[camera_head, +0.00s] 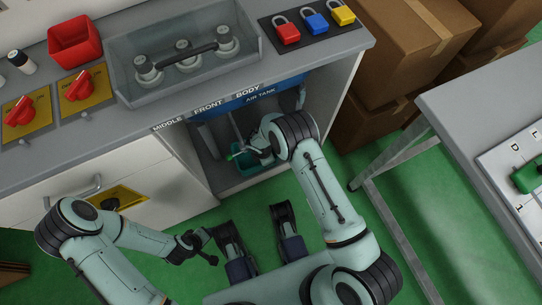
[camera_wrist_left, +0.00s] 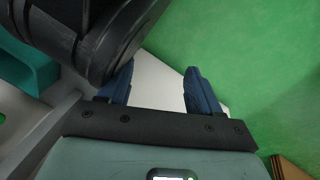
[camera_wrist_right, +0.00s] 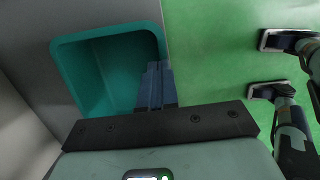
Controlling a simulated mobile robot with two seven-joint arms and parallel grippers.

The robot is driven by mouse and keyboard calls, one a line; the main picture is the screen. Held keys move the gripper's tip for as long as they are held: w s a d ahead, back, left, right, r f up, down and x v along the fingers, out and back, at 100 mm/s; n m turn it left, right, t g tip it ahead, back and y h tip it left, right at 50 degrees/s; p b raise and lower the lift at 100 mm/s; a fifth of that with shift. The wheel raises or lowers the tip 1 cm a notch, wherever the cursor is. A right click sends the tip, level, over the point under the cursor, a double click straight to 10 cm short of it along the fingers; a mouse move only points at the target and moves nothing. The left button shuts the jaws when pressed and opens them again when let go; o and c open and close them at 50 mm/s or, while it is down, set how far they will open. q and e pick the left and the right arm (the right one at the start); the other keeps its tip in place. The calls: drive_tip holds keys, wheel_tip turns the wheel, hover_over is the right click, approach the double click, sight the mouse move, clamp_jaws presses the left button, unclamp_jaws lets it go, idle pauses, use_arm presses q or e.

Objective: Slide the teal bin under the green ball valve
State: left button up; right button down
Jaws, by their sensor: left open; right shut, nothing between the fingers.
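The teal bin (camera_head: 240,165) stands on the floor of the open cabinet bay, partly hidden by my right arm. In the right wrist view the bin (camera_wrist_right: 95,72) is open and empty. My right gripper (camera_wrist_right: 156,68) is shut and empty, its fingertips at the bin's near right wall; whether they touch it I cannot tell. A small bright green part (camera_head: 236,154), perhaps the ball valve's handle, shows just above the bin in the head view. Its exact alignment with the bin is unclear. My left gripper (camera_head: 205,250) is open and empty outside the bay; its fingers show in the left wrist view (camera_wrist_left: 157,80).
A white drawer front (camera_head: 150,190) is left of the bay. A grey table (camera_head: 480,90) stands at the right.

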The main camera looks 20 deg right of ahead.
drive_tip(key=shift+s+a+f, duration=0.25)
drive_tip(key=shift+s+f, duration=0.05)
drive_tip(key=shift+s, duration=0.15)
use_arm(q)
wheel_tip(320, 180, up, 6)
drive_tip(key=w+d+p, duration=0.1)
drive_tip(key=d+p, duration=0.1)
drive_tip(key=p, duration=0.2)
drive_tip(key=shift+t, duration=0.3)
use_arm(e)
wheel_tip(320, 180, up, 14)
drive_tip(key=a, duration=0.2)
use_arm(q)
drive_tip(key=shift+w+d, duration=0.1)
use_arm(e)
drive_tip(key=shift+f, duration=0.1)
